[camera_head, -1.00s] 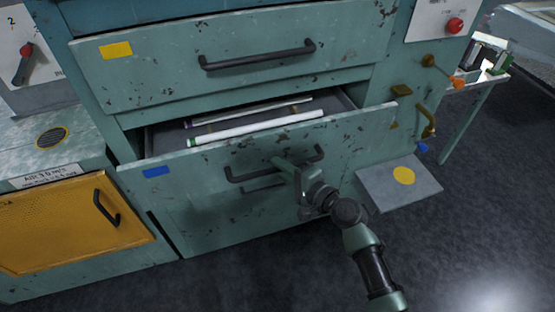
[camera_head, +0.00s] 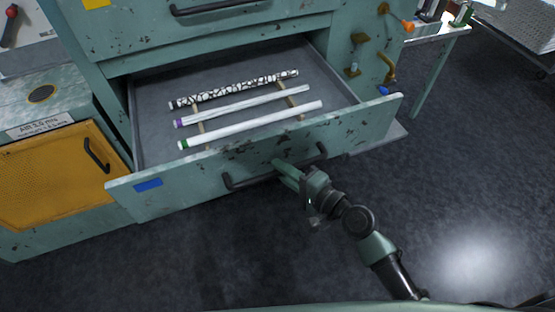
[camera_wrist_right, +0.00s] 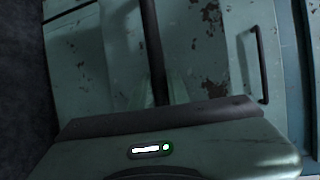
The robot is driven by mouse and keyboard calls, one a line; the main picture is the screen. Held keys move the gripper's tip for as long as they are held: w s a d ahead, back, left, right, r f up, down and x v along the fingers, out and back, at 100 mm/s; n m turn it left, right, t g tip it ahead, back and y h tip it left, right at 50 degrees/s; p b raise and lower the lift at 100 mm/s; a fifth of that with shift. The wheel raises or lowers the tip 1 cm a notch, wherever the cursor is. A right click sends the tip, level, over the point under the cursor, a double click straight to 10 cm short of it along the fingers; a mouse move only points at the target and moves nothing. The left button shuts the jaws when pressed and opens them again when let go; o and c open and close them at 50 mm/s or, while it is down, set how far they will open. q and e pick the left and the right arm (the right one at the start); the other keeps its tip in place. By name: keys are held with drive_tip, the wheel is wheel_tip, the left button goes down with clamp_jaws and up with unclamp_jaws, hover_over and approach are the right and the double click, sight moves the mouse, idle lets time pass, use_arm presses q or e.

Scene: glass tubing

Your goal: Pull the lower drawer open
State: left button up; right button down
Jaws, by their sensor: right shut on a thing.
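The lower drawer (camera_head: 210,172) is a worn green front with a blue label, and it stands well out from the cabinet. Its black bar handle (camera_head: 245,181) runs across the front; in the right wrist view the dark handle bar (camera_wrist_right: 153,50) runs up from the gripper. My right gripper (camera_head: 283,167) is shut on the handle near its middle; the fingertips are partly hidden. Inside the drawer lie three glass tubes: one with a green end (camera_head: 250,125), one with a purple end (camera_head: 245,105) and a black-patterned one (camera_head: 235,90). My left gripper is not in view.
The upper drawer (camera_head: 210,35) above is shut. A yellow cabinet door (camera_head: 55,180) is at the left. Brass valves (camera_head: 388,68) stick out on the right side of the cabinet. The dark floor (camera_head: 450,180) in front and at right is clear.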

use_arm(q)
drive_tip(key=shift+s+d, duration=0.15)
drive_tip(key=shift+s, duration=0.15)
use_arm(e)
drive_tip(key=s, duration=0.2)
drive_tip(key=shift+s+d+f, duration=0.1)
drive_tip(key=shift+s+d, duration=0.3)
drive_tip(key=c, duration=1.4)
unclamp_jaws()
drive_tip(key=shift+o, duration=0.2)
